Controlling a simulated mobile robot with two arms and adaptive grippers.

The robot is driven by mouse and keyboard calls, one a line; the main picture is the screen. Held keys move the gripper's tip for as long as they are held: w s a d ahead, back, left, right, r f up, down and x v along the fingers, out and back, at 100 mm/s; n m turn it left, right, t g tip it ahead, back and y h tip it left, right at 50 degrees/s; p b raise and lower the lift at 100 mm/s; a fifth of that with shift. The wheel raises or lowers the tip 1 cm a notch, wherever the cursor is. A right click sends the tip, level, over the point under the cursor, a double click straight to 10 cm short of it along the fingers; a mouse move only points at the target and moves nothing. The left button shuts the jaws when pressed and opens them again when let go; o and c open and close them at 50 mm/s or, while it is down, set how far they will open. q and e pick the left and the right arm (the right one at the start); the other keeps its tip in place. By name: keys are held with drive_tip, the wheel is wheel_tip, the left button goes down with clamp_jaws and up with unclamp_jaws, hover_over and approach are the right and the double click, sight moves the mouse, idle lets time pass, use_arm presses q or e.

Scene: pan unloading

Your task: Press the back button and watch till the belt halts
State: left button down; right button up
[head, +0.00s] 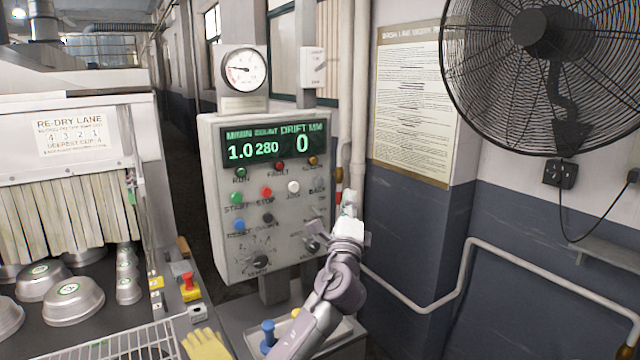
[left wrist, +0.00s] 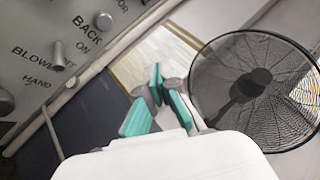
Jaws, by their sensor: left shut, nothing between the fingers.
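The grey control panel (head: 215,170) stands in the middle of the head view, its green display reading 1.0, 280 and 0. The BACK label is at its right edge. In the left wrist view, the panel (left wrist: 30,30) shows BACK beside a grey knob (left wrist: 104,21); I cannot tell which control this label names. My left gripper (head: 348,200) is shut and empty, just right of the panel's edge and apart from the BACK label. Its teal-padded fingers show in the wrist view (left wrist: 158,82). The dark belt (head: 100,325) carries upturned metal pans (head: 73,303). My right gripper is out of view.
A large black fan (head: 545,75) is at upper right, with a notice (head: 415,105) beside it. A pipe (head: 465,275) runs along the wall. A red stop button (head: 188,282), a yellow glove (head: 208,345) and a blue-handled object (head: 268,335) lie below the panel.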

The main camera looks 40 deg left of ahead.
sight(319, 182)
use_arm(q)
drive_tip(key=shift+a, duration=0.1)
drive_tip(key=w+a, duration=0.1)
drive_tip(key=a, duration=0.1)
drive_tip(key=w+a+b, duration=0.1)
drive_tip(key=a, duration=0.2)
drive_tip(key=w+a+b, duration=0.1)
drive_tip(key=a, duration=0.2)
drive_tip(key=shift+w, duration=0.15)
idle(0.7)
idle(0.8)
drive_tip(key=shift+w+a, duration=0.15)
drive_tip(key=shift+a, duration=0.25)
